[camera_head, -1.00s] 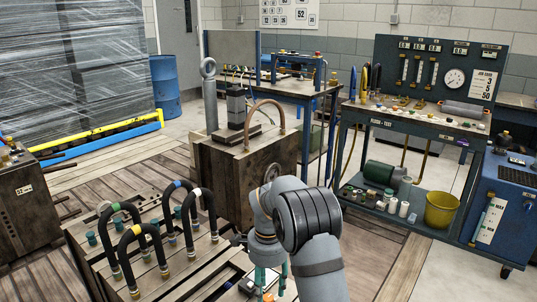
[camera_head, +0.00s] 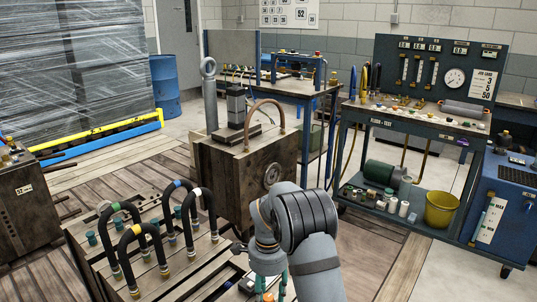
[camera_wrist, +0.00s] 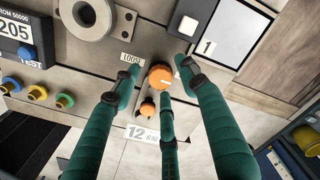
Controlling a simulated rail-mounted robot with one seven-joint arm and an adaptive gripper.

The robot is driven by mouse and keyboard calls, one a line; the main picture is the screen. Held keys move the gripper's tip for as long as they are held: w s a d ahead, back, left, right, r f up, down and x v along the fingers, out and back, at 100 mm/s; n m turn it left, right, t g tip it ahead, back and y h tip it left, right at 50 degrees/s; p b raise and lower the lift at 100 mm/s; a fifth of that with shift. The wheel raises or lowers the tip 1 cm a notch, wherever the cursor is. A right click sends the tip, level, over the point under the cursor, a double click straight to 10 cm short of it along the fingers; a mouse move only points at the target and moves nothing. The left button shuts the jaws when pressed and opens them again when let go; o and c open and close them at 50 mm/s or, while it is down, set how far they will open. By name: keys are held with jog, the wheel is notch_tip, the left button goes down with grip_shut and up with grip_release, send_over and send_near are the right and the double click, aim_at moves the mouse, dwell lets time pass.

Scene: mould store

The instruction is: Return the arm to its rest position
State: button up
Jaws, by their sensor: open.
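My arm reaches over the near mould block, and my gripper (camera_head: 268,288) points down near the bottom edge of the head view, partly cut off. In the wrist view my gripper (camera_wrist: 160,78) has its green fingers spread apart, with nothing held. An orange knob (camera_wrist: 160,76) shows between the fingertips, next to a label that seems to read "LOOSE". I cannot tell how far the fingertips are from it. A smaller orange knob (camera_wrist: 147,108) is partly hidden by a finger.
Several black hoses (camera_head: 191,222) arch up from the block left of my arm. A dark mould block with a round fitting (camera_head: 272,174) stands just behind my arm. A blue bench (camera_head: 415,120) with gauges is at the right. Floor shows between block and bench.

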jog(key=n+p, duration=0.1)
jog(key=n, duration=0.1)
jog(key=r+n+p, duration=0.1)
jog(key=n, duration=0.1)
jog(key=shift+n, duration=0.4)
jog(key=n+p, duration=0.3)
jog(key=n, duration=0.4)
jog(key=shift+f, duration=0.1)
jog(key=n+p, duration=0.3)
jog(key=n, duration=0.4)
jog(key=shift+p, duration=0.3)
jog(key=n+p, duration=0.1)
jog(key=n, duration=0.4)
jog(key=shift+f+p, duration=0.2)
jog(key=shift+p, duration=0.2)
